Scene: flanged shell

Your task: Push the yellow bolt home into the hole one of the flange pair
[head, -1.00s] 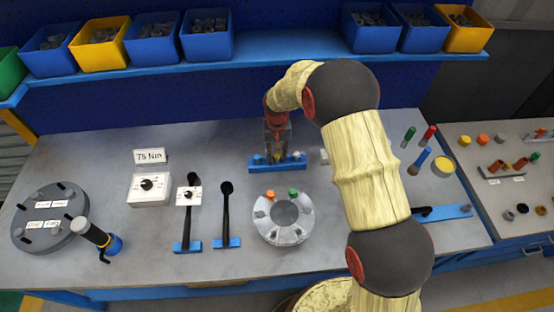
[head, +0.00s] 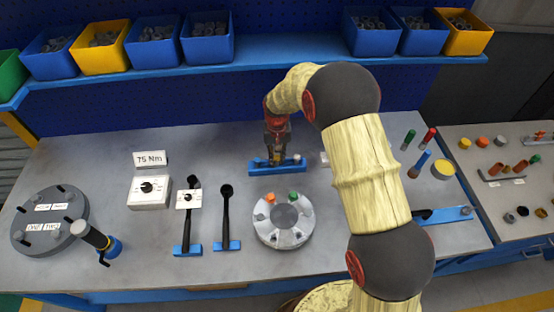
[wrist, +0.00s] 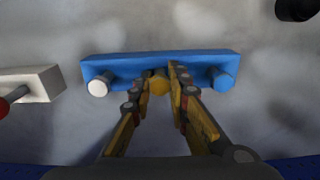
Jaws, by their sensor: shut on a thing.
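The yellow bolt (wrist: 159,83) stands at the middle of a blue rack (wrist: 125,64), between a white-ended peg (wrist: 98,87) and a blue peg (wrist: 222,81). My gripper (wrist: 165,78) is shut on the yellow bolt, its fingers on either side of it. In the head view my gripper (head: 277,152) is down at the blue rack (head: 292,165), and its fingers partly hide the bolt. A round light-grey flange (head: 262,232) lies nearer the front, with an orange bolt (head: 271,198) and a green bolt (head: 293,196) on its far side.
A dark disc (head: 40,244) with labels, including ONE and TWO, lies at left near a black-and-blue tool (head: 100,240). A dial box (head: 149,191) and two black-handled tools on blue bases (head: 227,243) stand left of the flange. Coloured pegs (head: 424,160) stand at right.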

